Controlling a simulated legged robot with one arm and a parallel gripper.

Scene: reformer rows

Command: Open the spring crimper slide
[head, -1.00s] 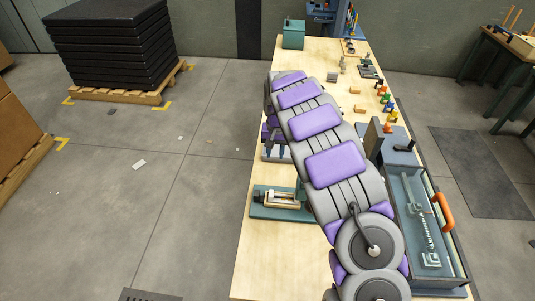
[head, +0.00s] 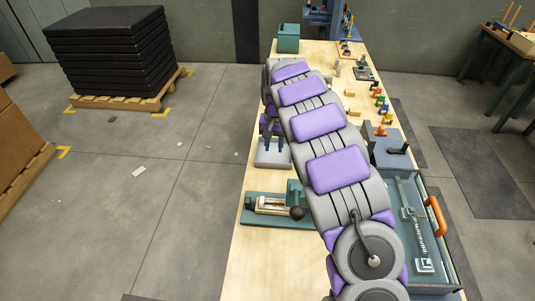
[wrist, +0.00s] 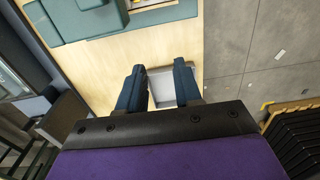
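A teal-based fixture (head: 252,222) with a pale slide-like block and a black ball knob (head: 297,213) lies on the near part of the table. Its teal parts also show at the top left of the wrist view (wrist: 90,20). A long teal tray (head: 424,279) with a coil spring (head: 416,230) and an orange handle (head: 435,216) lies at the right. I cannot tell which is the spring crimper. My gripper (head: 273,145) points down beyond the teal fixture, over a grey plate (head: 270,160). In the wrist view its two dark fingers (wrist: 160,92) stand apart with nothing between them.
The wooden table (head: 255,265) is bare at its near left. A grey block with a black handle (head: 397,150), coloured pegs (head: 380,105) and a green box (head: 288,38) stand farther back. Open floor lies left, with a pallet of black slabs (head: 115,55).

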